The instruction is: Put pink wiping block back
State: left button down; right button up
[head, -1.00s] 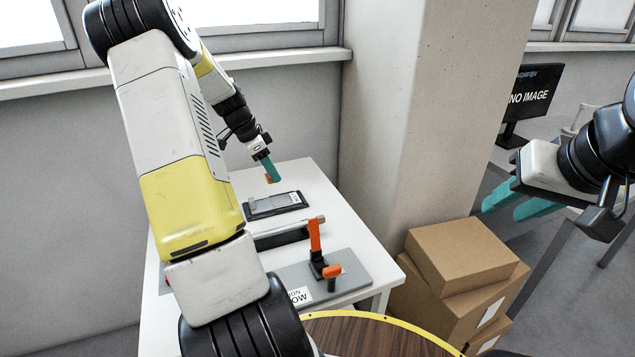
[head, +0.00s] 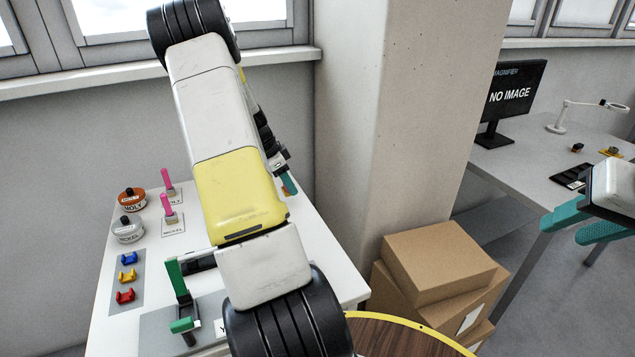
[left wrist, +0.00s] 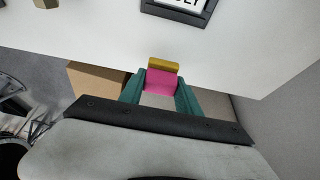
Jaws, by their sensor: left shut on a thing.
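My left gripper (head: 289,184) is shut on a pink block with a yellow base, which shows between the teal fingers in the left wrist view as the pink wiping block (left wrist: 161,82). In the head view my arm and fingers mostly hide it. It is held close to the white table's edge, below a dark-framed label plate (left wrist: 182,12) in that view. Two other pink-handled pieces stand on the table by labels, one at the back (head: 168,183) and one nearer (head: 168,209). My right gripper (head: 580,225) is open and empty at the right edge.
The white table (head: 110,270) holds a MOLY pot (head: 131,199), a NICKEL pot (head: 127,229), coloured clips (head: 127,276) and a green clamp (head: 180,285). My left arm hides its right part. Cardboard boxes (head: 440,262) and a pillar (head: 410,120) stand to the right.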

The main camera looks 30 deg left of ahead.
pick_arm(q)
jog(key=shift+f, duration=1.8)
jog(key=shift+f, duration=0.1)
jog(key=c, duration=0.9)
grip_release()
jog(key=shift+o, duration=0.2)
